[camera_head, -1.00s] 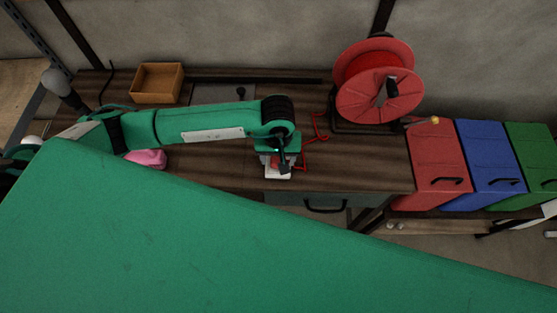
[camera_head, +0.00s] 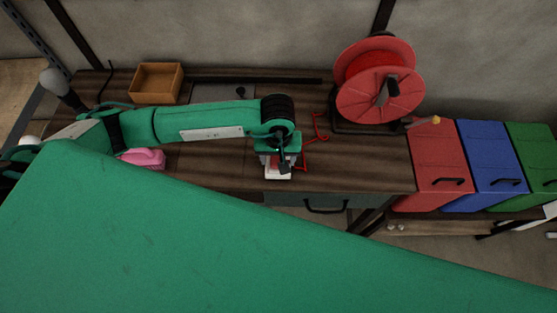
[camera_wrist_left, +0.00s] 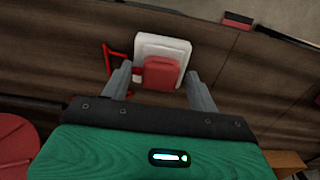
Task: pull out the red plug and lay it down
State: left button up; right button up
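The red plug (camera_wrist_left: 162,73) sits at the white socket block (camera_wrist_left: 163,46) on the wooden table. In the left wrist view it lies between the two grey fingers of my left gripper (camera_wrist_left: 158,76). The fingers are apart, with gaps beside the plug, so the gripper is open around it. In the head view my left gripper (camera_head: 279,160) points down over the white block (camera_head: 278,174) and hides most of the plug. A red cord (camera_head: 320,128) runs from there toward the red reel (camera_head: 378,95). My right gripper is not in view.
An open cardboard box (camera_head: 156,84) stands at the back left of the table (camera_head: 225,170). A pink object (camera_head: 148,158) lies below my left arm. Red (camera_head: 437,160), blue (camera_head: 488,155) and green (camera_head: 532,150) bins stand at the right. A large green part of mine fills the foreground.

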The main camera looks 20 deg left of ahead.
aim_at(278, 160)
pick_arm(q)
jog(key=c, duration=1.3)
jog(key=shift+o, duration=0.2)
jog(key=shift+r+p, duration=1.2)
jog(key=shift+r, duration=1.8)
